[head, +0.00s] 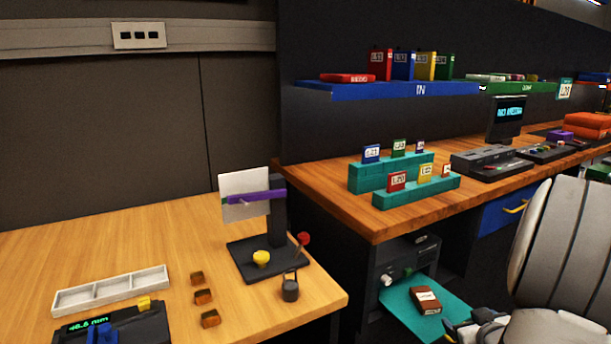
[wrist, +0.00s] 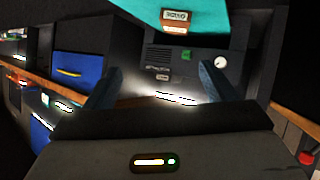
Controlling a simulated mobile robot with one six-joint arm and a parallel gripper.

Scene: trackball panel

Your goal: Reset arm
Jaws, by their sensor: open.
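My gripper (wrist: 160,84) is open and empty in the wrist view, with one dark finger at each side. Between and beyond the fingers is the dark front of a machine (wrist: 165,62) with a green button, a white knob and a bright slot. In the head view my pale arm is at the lower right, and part of my gripper (head: 453,331) shows at the bottom edge, close to the teal tray. A brown labelled block (head: 425,301) lies on the teal tray (head: 398,294); it also shows in the wrist view (wrist: 174,21).
A wooden desk (head: 200,235) at left holds a black stand, a white tray (head: 110,291) and small brown blocks. A counter (head: 330,185) at right bears teal steps (head: 390,177) with labelled cards and dark consoles. A blue drawer (head: 500,216) is beneath the counter.

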